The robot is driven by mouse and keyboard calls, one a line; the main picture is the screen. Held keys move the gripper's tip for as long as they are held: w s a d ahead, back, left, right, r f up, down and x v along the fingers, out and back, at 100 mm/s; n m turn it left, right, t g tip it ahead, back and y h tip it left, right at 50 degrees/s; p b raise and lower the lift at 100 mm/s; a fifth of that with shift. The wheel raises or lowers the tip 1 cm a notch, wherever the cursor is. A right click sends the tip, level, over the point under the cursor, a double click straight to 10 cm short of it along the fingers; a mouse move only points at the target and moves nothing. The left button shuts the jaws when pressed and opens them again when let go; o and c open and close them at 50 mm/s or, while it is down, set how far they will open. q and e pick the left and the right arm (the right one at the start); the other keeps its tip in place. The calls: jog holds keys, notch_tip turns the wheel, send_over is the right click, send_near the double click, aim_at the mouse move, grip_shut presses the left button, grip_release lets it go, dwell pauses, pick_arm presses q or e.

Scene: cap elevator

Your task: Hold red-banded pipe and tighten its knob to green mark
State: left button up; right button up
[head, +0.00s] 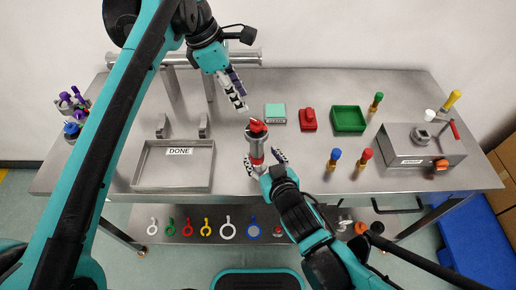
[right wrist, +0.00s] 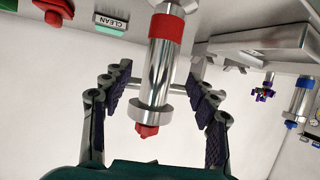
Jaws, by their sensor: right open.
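The red-banded pipe (head: 256,144) is a steel cylinder standing near the middle of the steel table, with a red knob (head: 257,126) at its upper end in the head view. In the right wrist view the pipe (right wrist: 160,75) shows its red band, a steel collar and a red end piece. My right gripper (head: 265,161) is open, with a finger on each side of the pipe; visible gaps separate the fingers (right wrist: 158,95) from it. My left gripper (head: 241,101) is above and left of the knob, apart from it and empty. I cannot make out the green mark.
A DONE tray (head: 143,184) lies at left. A teal block (head: 275,112), red item (head: 308,119) and green bin (head: 348,119) stand behind and right. Blue- and red-topped posts (head: 334,158) and a grey box (head: 398,142) are further right.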

aim_at(259, 152)
jog(key=shift+x, duration=3.2)
grip_shut()
